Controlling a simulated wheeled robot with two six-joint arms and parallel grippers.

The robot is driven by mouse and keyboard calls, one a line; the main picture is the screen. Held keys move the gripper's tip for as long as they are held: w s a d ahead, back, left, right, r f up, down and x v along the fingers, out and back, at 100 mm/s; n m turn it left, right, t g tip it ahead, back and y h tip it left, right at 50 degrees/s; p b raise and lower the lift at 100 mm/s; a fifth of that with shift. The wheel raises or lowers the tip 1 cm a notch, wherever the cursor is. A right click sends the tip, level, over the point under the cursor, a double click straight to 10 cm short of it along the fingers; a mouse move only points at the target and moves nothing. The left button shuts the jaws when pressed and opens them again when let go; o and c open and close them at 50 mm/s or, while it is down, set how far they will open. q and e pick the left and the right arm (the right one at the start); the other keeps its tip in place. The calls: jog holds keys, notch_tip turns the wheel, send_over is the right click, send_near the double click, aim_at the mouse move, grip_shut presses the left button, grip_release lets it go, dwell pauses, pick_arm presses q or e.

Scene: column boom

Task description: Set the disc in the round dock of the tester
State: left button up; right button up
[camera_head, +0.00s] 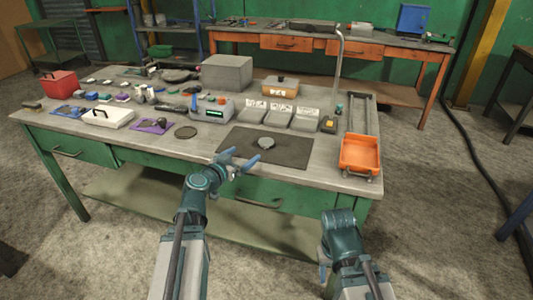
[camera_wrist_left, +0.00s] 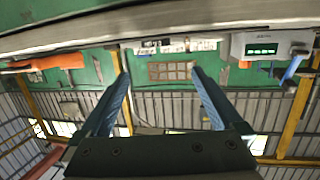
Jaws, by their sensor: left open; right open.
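A small grey disc (camera_head: 266,142) lies on a dark mat (camera_head: 292,152) near the bench's front edge. The tester is probably the grey box (camera_head: 212,107) with a green display and blue lever, behind and left of the mat. It also shows, inverted, at the right of the left wrist view (camera_wrist_left: 265,46). I cannot make out its round dock. My left gripper (camera_head: 246,158) is open and empty, at the bench's front edge, left of and nearer than the disc. Its two blue fingers are spread in the wrist view (camera_wrist_left: 158,75). My right gripper (camera_head: 325,272) is low in front of the bench, its fingers mostly hidden.
A flat dark round piece (camera_head: 186,132) lies left of the mat. An orange tray (camera_head: 360,154) is at the right end. Grey sloped units (camera_head: 279,116) and a bent metal post (camera_head: 339,70) stand behind the mat. Many small items crowd the left of the bench.

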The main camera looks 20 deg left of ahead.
pick_arm(q)
jog(key=b, duration=0.2)
send_near(265, 143)
jog(key=x, duration=0.4)
jog(key=shift+w+a+r, duration=0.25)
jog(key=shift+w+r, duration=0.05)
jog(key=shift+w, duration=0.05)
jog(key=shift+d+f+b+x, duration=0.15)
jog(key=shift+b+x, duration=0.2)
jog(key=shift+x, duration=1)
jog(key=shift+d+f+b+x, duration=0.15)
jog(key=shift+b+x, duration=0.15)
jog(key=shift+x, duration=1)
jog(key=shift+s, duration=0.2)
grip_shut()
pick_arm(e)
notch_tip(265, 143, down, 3)
jog(key=shift+f, duration=0.1)
pick_arm(q)
jog(key=shift+r, duration=0.1)
